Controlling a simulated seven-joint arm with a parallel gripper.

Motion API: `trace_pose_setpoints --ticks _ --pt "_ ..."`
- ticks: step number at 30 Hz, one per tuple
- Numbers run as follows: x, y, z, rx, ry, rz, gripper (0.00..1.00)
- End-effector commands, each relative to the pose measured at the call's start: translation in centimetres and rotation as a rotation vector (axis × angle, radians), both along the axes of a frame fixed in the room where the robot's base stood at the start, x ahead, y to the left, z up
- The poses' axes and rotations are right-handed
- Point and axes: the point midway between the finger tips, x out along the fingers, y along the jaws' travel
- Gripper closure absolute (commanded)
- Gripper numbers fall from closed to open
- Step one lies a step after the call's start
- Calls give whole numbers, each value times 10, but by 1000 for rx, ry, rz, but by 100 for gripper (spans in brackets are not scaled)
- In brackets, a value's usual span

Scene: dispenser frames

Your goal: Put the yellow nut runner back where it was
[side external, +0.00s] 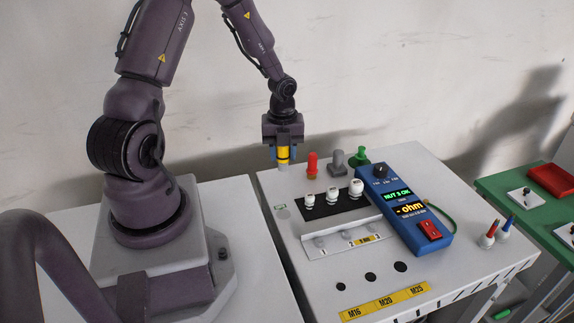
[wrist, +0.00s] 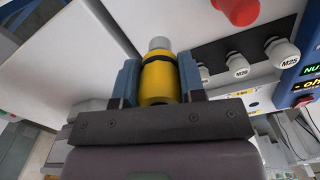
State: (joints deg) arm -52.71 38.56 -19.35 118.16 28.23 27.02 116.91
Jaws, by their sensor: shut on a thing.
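The yellow nut runner (side external: 283,153) has a black band and a grey tip. My gripper (side external: 283,152) is shut on it, with the blue fingers on either side. The runner is upright, over the back left part of the white bench, left of the red runner (side external: 312,163). I cannot tell whether its tip touches the bench. In the wrist view the yellow runner (wrist: 157,82) sits between the two fingers of my gripper (wrist: 158,76), its grey end pointing away. The grey runner (side external: 337,160) and green runner (side external: 358,159) stand further right in the same row.
A black strip with white caps (side external: 333,195) lies in front of the runners. A blue tester (side external: 405,210) with a lit display stands to the right. Yellow M16, M20 and M25 labels (side external: 385,301) mark the front. A green table (side external: 510,190) holds a red tray (side external: 552,177).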

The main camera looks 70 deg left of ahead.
Motion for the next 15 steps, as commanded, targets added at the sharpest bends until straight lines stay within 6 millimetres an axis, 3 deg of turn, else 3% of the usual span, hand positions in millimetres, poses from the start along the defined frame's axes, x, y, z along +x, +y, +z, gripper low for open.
trace_pose_setpoints --ticks 8,15 --pt "15 10 -22 -1 0 0 87" --pt "14 10 -50 0 0 -2 87"
